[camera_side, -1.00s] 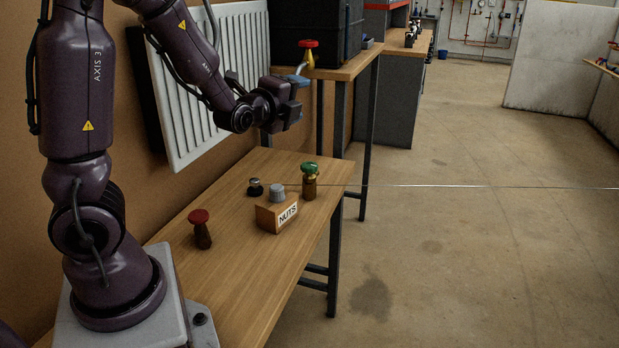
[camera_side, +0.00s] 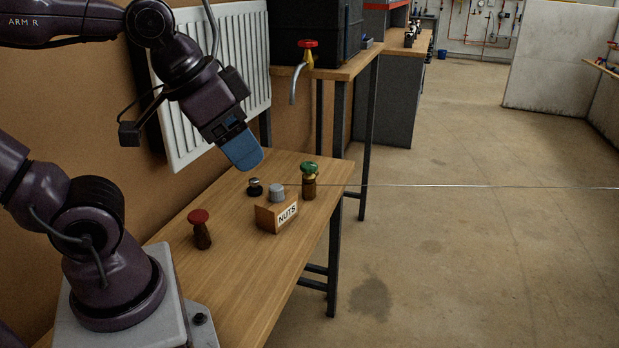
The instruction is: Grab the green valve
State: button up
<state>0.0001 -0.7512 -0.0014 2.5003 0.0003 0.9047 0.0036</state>
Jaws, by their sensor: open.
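The green valve (camera_side: 310,168) has a green round handle on a dark brassy body. It stands upright on the wooden bench (camera_side: 245,262), near its far right edge. My gripper (camera_side: 245,158), with blue fingers, points down and to the right above the bench. It is to the left of the green valve and higher, apart from it. The fingers overlap in this view, so the gap between them is hidden. Nothing shows held in them.
A wooden box labelled NUTS (camera_side: 277,213) stands left of the green valve, with a grey knob (camera_side: 277,192) at it. A small black knob (camera_side: 255,187) is behind. A red-topped valve (camera_side: 201,229) stands nearer. A white radiator (camera_side: 190,110) is on the wall. A thin line crosses near the valve.

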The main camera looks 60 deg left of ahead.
dwell(0.3)
jog(key=o, duration=0.3)
jog(key=shift+w+f, duration=0.1)
jog(key=m+g+y, duration=0.3)
jog(key=m+y, duration=1)
jog(key=m, duration=0.8)
send_near(310, 172)
jog(key=x, duration=1.1)
jog(key=shift+w+f, duration=0.1)
jog(key=shift+f, duration=0.2)
